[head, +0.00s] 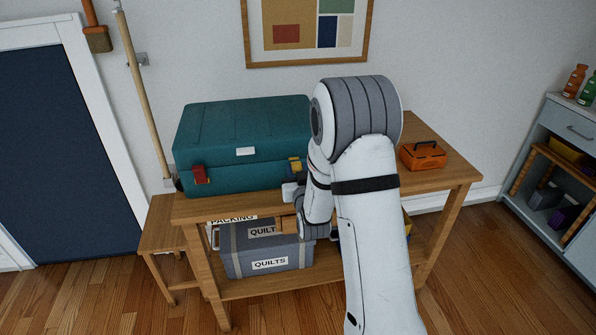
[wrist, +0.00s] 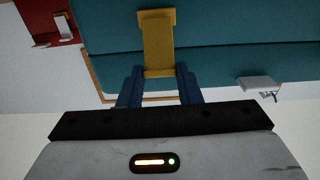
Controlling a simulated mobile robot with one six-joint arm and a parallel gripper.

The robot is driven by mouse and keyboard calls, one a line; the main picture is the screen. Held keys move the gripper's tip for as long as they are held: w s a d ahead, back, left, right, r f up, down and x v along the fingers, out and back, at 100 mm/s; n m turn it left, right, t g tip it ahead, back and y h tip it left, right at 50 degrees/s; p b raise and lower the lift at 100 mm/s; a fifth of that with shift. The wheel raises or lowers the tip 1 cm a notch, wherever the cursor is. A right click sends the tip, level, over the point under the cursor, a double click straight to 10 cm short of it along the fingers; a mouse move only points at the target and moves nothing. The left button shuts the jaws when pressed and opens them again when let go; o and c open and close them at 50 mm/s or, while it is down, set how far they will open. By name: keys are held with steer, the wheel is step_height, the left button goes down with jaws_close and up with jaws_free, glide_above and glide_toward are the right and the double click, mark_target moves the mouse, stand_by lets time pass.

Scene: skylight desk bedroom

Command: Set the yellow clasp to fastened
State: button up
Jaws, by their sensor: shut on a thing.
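The teal case (head: 240,130) lies closed on the wooden table, with a white label on its front. The yellow clasp (head: 294,164) is on the right part of its front. In the wrist view the yellow clasp (wrist: 158,42) is a flat plate crossing the line between two teal parts. My gripper (wrist: 160,80) has its two blue fingers on either side of the clasp's narrow end, shut on it. In the head view my gripper (head: 297,176) is just below the clasp, partly hidden by my arm. Whether the clasp is fully latched I cannot tell.
A red clasp (head: 201,175) is on the case's left front. An orange toolbox (head: 423,156) stands on the table (head: 437,182) at right. A grey quilts box (head: 268,257) sits on the shelf below. My arm hides the table's middle.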

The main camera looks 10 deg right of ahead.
steer(key=shift+w+a+r+g+p, duration=0.25)
steer(key=shift+r+g+p, duration=0.35)
steer(key=shift+p, duration=0.15)
steer(key=shift+w+r+g+p, duration=0.3)
steer(key=shift+g+p, duration=0.3)
steer(key=shift+p, duration=0.1)
steer(key=shift+w+r+g+p, duration=0.25)
steer(key=shift+w+g+p, duration=0.3)
steer(key=shift+g+p, duration=0.45)
steer(key=shift+w+g+p, duration=0.45)
steer(key=shift+g+p, duration=0.15)
steer(key=shift+g, duration=0.2)
steer(key=o, duration=1)
